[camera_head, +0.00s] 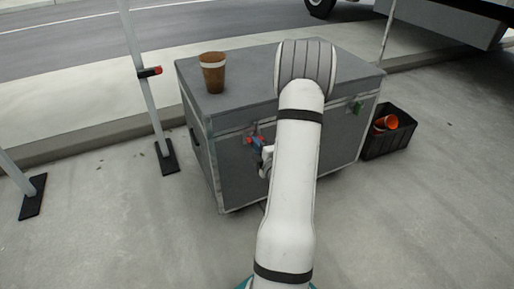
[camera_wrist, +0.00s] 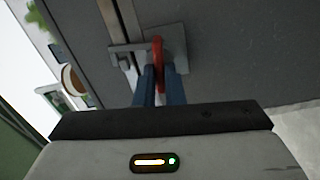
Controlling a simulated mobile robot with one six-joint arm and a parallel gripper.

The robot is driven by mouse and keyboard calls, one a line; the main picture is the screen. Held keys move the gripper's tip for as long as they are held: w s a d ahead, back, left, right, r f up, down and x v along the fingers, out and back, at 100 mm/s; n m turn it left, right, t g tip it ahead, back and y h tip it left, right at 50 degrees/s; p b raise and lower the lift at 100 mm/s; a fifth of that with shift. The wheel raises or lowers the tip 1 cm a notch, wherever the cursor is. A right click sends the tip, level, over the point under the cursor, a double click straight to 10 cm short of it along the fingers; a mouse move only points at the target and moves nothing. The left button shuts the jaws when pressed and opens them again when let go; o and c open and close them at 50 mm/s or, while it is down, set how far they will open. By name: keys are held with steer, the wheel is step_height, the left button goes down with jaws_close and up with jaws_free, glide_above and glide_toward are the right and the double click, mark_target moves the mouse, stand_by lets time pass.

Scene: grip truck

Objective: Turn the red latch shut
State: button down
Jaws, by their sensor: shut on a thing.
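The red latch (camera_wrist: 158,55) is on the front of a grey case (camera_head: 240,170), on a metal plate by the lid seam. In the wrist view my gripper (camera_wrist: 158,80) has its two blue fingers closed around the red handle, one on each side. In the head view the red latch (camera_head: 256,140) shows as a small red spot at the front left of the case, partly hidden by my gripper (camera_head: 265,149). My white arm crosses in front of the case and hides its middle.
A brown cup (camera_head: 212,75) stands on the case lid at the left. A green latch (camera_head: 357,106) is at the case's front right. A black crate (camera_head: 388,146) with an orange thing (camera_head: 386,122) stands right of the case. A pole (camera_head: 146,85) stands at the left. The pavement in front is clear.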

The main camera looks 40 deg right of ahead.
steer(key=shift+f+n, duration=0.1)
steer(key=shift+n, duration=0.8)
steer(key=c, duration=1.5)
jaws_free()
steer(key=shift+s, duration=0.1)
steer(key=shift+p+v, duration=2.25)
steer(key=shift+v, duration=1.6)
steer(key=shift+a, duration=0.15)
